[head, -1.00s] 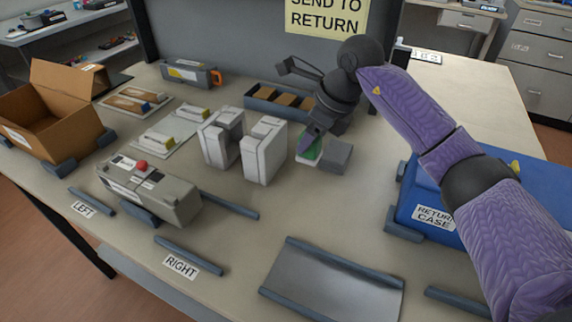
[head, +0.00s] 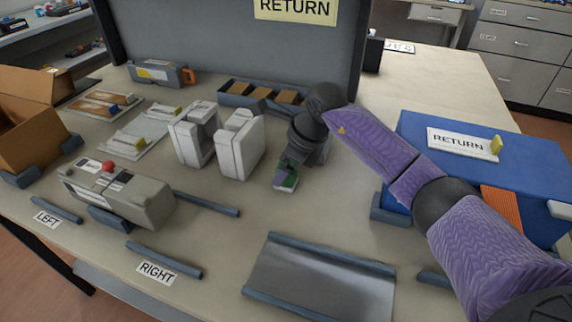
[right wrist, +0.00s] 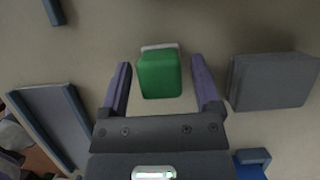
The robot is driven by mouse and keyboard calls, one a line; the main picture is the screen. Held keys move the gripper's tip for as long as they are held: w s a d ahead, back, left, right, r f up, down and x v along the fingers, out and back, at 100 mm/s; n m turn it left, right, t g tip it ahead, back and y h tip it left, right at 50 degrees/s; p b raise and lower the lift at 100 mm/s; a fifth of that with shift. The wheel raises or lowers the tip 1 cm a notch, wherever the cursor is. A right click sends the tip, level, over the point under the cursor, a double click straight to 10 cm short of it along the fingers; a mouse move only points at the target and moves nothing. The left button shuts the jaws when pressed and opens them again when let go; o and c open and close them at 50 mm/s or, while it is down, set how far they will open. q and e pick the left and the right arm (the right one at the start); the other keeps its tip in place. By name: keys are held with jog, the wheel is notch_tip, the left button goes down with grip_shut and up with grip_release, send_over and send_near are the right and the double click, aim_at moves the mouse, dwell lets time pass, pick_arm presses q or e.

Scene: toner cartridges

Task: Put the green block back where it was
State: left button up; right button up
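The green block (head: 291,181) is on the table right of the white upright blocks, largely hidden by my right gripper (head: 286,176) in the head view. In the right wrist view the green block (right wrist: 160,75) lies between the two fingertips of my right gripper (right wrist: 162,80). A gap shows on each side of it, so the gripper is open around it and not closed on it. A white edge (right wrist: 160,46) shows at the block's far end. My left gripper is not in view.
A grey block (right wrist: 272,80) stands just right of the right finger. Two white upright blocks (head: 238,145) stand left of the gripper. A blue return case (head: 410,145) is at the right, and a grey tray (head: 320,285) at the front. A bin of brown pieces (head: 235,88) stands behind.

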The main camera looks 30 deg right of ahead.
jog(key=shift+o, duration=0.3)
jog(key=shift+r, duration=0.25)
jog(key=p+v, duration=0.4)
jog(key=v, duration=0.7)
jog(key=shift+r, duration=0.3)
jog(key=shift+s+d, duration=0.1)
